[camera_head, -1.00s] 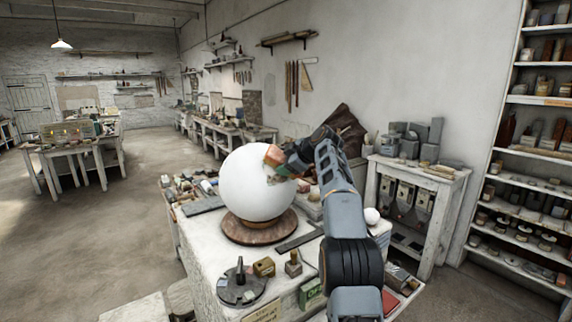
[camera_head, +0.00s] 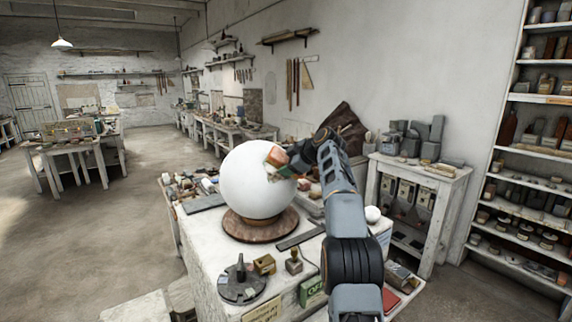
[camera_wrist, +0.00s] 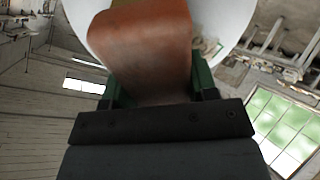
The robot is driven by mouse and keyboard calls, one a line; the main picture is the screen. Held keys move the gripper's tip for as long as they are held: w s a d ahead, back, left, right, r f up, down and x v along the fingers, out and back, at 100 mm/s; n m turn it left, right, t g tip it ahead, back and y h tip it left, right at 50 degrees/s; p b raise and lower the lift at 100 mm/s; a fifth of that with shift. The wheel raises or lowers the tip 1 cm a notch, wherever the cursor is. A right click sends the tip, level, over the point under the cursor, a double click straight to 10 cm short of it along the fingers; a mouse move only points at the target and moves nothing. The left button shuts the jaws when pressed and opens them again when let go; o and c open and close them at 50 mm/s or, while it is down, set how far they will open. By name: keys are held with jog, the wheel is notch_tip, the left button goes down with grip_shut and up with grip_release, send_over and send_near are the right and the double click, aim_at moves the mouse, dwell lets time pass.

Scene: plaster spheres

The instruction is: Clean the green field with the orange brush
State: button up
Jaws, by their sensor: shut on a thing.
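A large white plaster sphere (camera_head: 250,192) rests on a round brown stand (camera_head: 250,228) on the workbench. My gripper (camera_head: 290,160) is at the sphere's upper right side, shut on the orange brush (camera_head: 275,156). In the head view the brush lies against or just in front of the sphere; exact contact cannot be told. In the wrist view the orange brush (camera_wrist: 150,45) fills the middle, between dark green fingers, with the white sphere (camera_wrist: 232,15) behind it. A small pale, marked patch shows on the sphere beside the brush. No green field can be clearly made out.
The workbench holds a dark round turntable (camera_head: 241,284), a small stamp-like tool (camera_head: 293,262), and a green box (camera_head: 312,291) at its front. A shelf rack (camera_head: 530,150) stands at the right. The floor at left is open.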

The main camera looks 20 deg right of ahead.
aim_at(283, 156)
jog(key=shift+d+f, duration=0.25)
jog(key=shift+d, duration=0.05)
jog(key=shift+a, duration=0.1)
jog(key=shift+w+a+r, duration=0.25)
jog(key=shift+a+r, duration=0.35)
jog(key=shift+a, duration=0.25)
jog(key=shift+w+a+r, duration=0.2)
jog(key=shift+a+r, duration=0.4)
jog(key=shift+a, duration=0.2)
jog(key=shift+s+d+f+b, duration=0.25)
jog(key=shift+d+f, duration=0.4)
jog(key=shift+d, duration=0.25)
jog(key=shift+s+d+f+b, duration=0.25)
jog(key=shift+d+f, duration=0.35)
jog(key=shift+d, duration=0.3)
jog(key=shift+w+a+r+p, duration=0.15)
jog(key=shift+a+r+p, duration=0.25)
jog(key=shift+a+r, duration=0.25)
jog(key=shift+w+a+r+p, duration=0.2)
jog(key=shift+a+r, duration=0.15)
jog(key=shift+a, duration=0.25)
jog(key=shift+w+a+r+p, duration=0.15)
jog(key=shift+a+r, duration=0.15)
jog(key=shift+a, duration=0.25)
